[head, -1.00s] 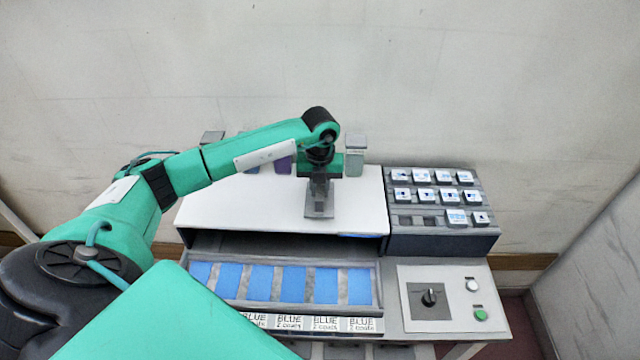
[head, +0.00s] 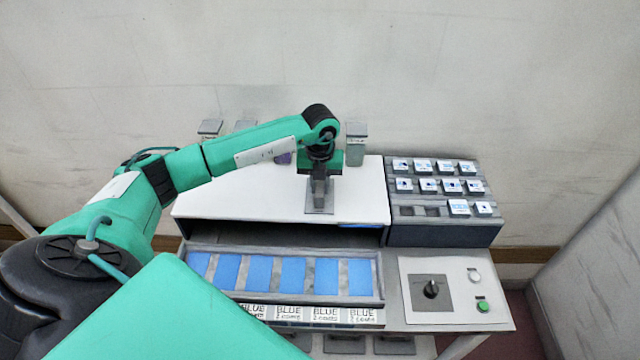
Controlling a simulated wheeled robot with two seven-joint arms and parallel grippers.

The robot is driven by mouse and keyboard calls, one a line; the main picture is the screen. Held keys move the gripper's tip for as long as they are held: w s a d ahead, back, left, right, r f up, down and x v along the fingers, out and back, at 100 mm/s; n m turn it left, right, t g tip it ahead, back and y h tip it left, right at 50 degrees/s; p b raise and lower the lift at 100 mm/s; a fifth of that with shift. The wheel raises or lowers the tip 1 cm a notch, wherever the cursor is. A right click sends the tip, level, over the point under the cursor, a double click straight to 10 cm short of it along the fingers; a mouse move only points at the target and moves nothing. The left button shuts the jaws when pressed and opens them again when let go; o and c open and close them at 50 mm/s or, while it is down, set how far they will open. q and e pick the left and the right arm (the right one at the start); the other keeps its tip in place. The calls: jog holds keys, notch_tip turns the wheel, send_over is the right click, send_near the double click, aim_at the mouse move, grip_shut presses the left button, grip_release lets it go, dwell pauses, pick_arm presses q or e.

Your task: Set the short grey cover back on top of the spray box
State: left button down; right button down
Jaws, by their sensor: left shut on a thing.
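My left gripper (head: 319,190) is shut on a small grey piece, which looks like the short grey cover (head: 319,207). The gripper points down over the white top of the spray box (head: 240,200), right of its middle and near the front edge. The gripper hides part of the cover. I cannot tell whether the cover touches the white top or hangs just above it. The box front is open and dark below the top. My right gripper is out of view.
A tray of blue panels (head: 292,275) lies before the box. A dark rack of white-topped blocks (head: 440,235) stands right of it, with a knob panel (head: 450,290) in front. A grey-capped container (head: 356,145) and others stand behind. My left arm crosses the left side.

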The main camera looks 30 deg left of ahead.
aim_at(320, 183)
pick_arm(q)
jog(key=shift+f, duration=0.15)
jog(key=c, duration=1.2)
grip_release()
notch_tip(320, 183, up, 14)
jog(key=b, duration=0.4)
jog(key=shift+b, duration=0.35)
jog(key=shift+f, duration=0.1)
